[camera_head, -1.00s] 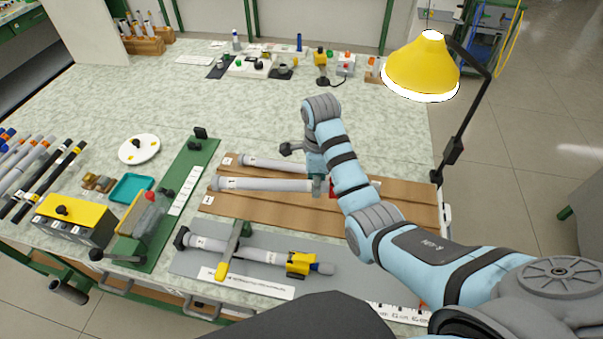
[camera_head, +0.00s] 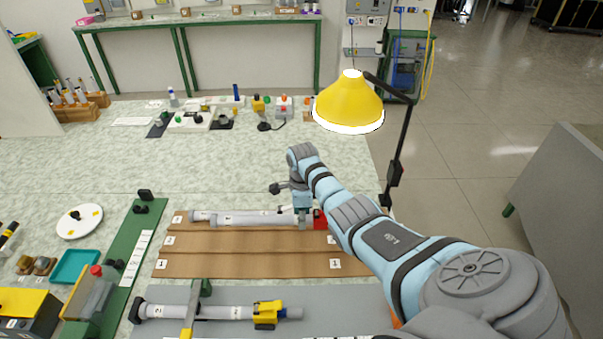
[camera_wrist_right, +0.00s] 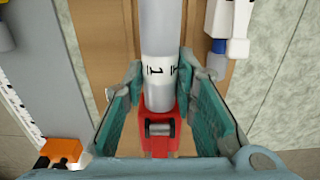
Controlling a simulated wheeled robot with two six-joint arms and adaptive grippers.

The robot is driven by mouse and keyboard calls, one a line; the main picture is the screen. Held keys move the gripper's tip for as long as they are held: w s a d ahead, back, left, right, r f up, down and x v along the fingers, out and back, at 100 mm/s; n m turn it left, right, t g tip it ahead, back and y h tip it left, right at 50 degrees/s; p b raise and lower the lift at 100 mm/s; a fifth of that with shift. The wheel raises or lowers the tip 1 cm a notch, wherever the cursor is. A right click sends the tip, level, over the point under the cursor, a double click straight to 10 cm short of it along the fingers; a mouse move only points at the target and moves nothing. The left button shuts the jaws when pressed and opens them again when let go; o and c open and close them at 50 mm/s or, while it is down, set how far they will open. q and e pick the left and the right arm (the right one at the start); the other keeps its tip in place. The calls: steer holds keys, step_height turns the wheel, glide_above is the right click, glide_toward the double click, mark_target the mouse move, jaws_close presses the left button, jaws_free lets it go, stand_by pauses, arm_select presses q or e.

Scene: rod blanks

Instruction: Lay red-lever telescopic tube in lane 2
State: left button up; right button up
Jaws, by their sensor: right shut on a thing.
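The red-lever telescopic tube (camera_head: 255,219) is a pale grey tube with a red lever block (camera_head: 320,219) at its right end. My right gripper (camera_head: 303,216) is shut around it near that block. In the right wrist view the tube (camera_wrist_right: 160,30) runs up between the teal pads, with the red block (camera_wrist_right: 160,132) just below. The brown lane board (camera_head: 250,265) has lanes labelled 1 to 3, near to far. Lane 2 (camera_head: 210,243) looks bare in its visible part. The held tube appears in front of the far lane; its height is unclear. My left gripper is out of view.
A tube with a yellow clamp (camera_head: 266,313) lies on the grey mat (camera_head: 340,298) in front. A yellow lamp (camera_head: 348,102) stands at the back right.

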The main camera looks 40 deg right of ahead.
mark_target(302, 240)
steer(key=shift+r, duration=0.1)
step_height(302, 240, down, 7)
steer(key=b, duration=0.5)
steer(key=shift+f+b, duration=0.3)
steer(key=shift+f, duration=0.35)
steer(key=o, duration=0.9)
steer(key=shift+o, duration=0.2)
steer(key=shift+r, duration=0.1)
step_height(302, 240, up, 12)
